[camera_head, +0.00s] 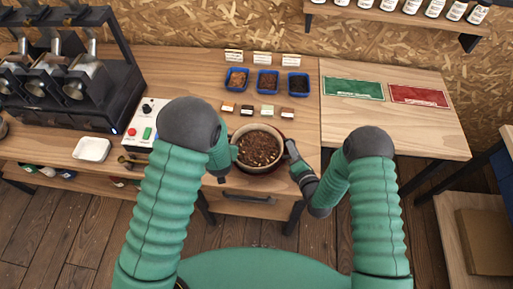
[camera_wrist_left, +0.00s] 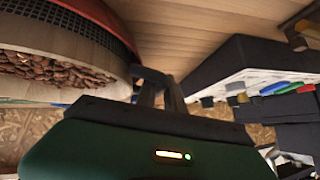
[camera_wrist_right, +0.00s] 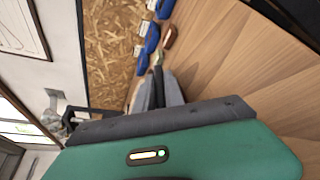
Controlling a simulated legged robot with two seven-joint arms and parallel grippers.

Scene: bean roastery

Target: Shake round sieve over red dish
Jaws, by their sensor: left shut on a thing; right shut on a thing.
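The round sieve (camera_head: 258,148) is at the front of the wooden table in the head view, with a pale rim and brown beans inside. In the left wrist view its wooden rim (camera_wrist_left: 70,45), dark mesh and beans show at the left. A red curved edge (camera_wrist_left: 98,10), apparently the red dish, shows beside the mesh there; the sieve mostly hides the dish from above. My left gripper (camera_head: 233,153) is shut on the sieve's left side. My right gripper (camera_head: 291,152) is shut at its right side. The right wrist view shows the fingers (camera_wrist_right: 163,90) but not the sieve.
Blue trays (camera_head: 268,81) of beans and small labelled cards stand behind the sieve. Green (camera_head: 353,89) and red (camera_head: 419,95) mats lie at the right. A control box (camera_head: 147,124), white dish (camera_head: 92,149) and black roaster (camera_head: 70,85) are at the left. Table between sieve and mats is clear.

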